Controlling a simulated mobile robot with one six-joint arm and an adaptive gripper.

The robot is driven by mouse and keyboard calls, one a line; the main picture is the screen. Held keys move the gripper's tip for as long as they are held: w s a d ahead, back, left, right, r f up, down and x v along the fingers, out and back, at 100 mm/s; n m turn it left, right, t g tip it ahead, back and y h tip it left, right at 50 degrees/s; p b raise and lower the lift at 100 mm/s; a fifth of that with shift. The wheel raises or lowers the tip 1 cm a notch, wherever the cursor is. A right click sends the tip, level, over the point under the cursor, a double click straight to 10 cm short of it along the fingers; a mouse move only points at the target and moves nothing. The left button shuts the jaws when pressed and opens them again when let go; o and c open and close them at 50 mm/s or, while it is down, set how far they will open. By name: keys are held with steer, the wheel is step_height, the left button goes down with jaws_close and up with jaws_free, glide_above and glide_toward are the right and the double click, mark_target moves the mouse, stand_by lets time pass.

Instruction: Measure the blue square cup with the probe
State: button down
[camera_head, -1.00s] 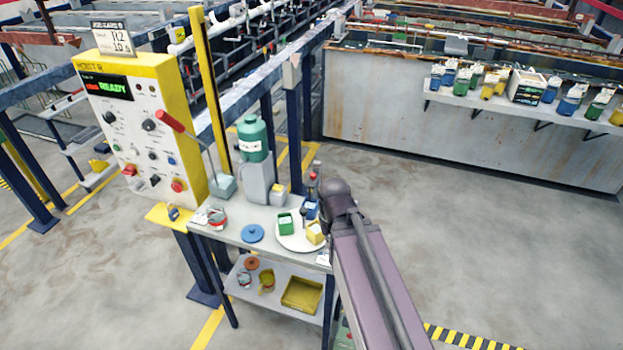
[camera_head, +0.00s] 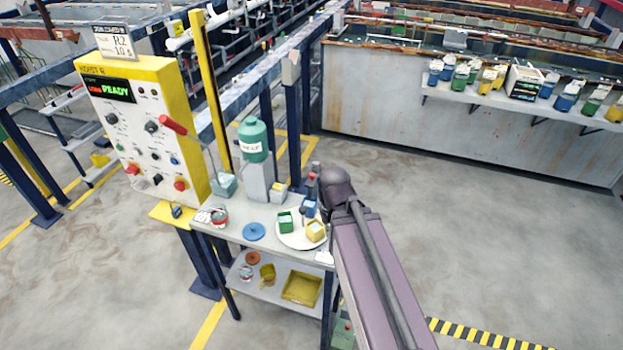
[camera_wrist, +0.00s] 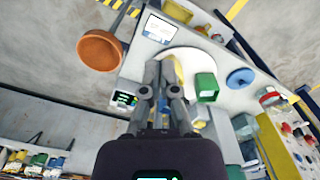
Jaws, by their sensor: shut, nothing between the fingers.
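The blue square cup (camera_head: 310,208) stands at the back of the round white plate (camera_head: 290,240), behind the yellow cup (camera_head: 316,231) and right of the green cup (camera_head: 286,222). The green cup (camera_wrist: 206,88) is right of the fingers. A small meter with a lit display (camera_wrist: 125,98) lies left of them. I cannot make out the probe for certain.
A teal bottle (camera_head: 253,140), a blue lid (camera_head: 254,231) and a red-marked tin (camera_head: 219,216) share the tabletop. A yellow control panel (camera_head: 135,130) stands left.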

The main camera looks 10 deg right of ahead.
stand_by(0.4)
step_height(320, 180, up, 14)
steer(key=n+p, duration=1.2)
steer(key=p, duration=0.2)
glide_above(312, 181)
steer(key=shift+w+d, duration=0.15)
steer(key=shift+w, duration=0.3)
steer(key=shift+f, duration=0.1)
step_height(312, 181, down, 14)
steer(key=b, duration=1.4)
step_height(312, 181, down, 6)
steer(key=b, duration=0.6)
steer(key=shift+s, duration=0.3)
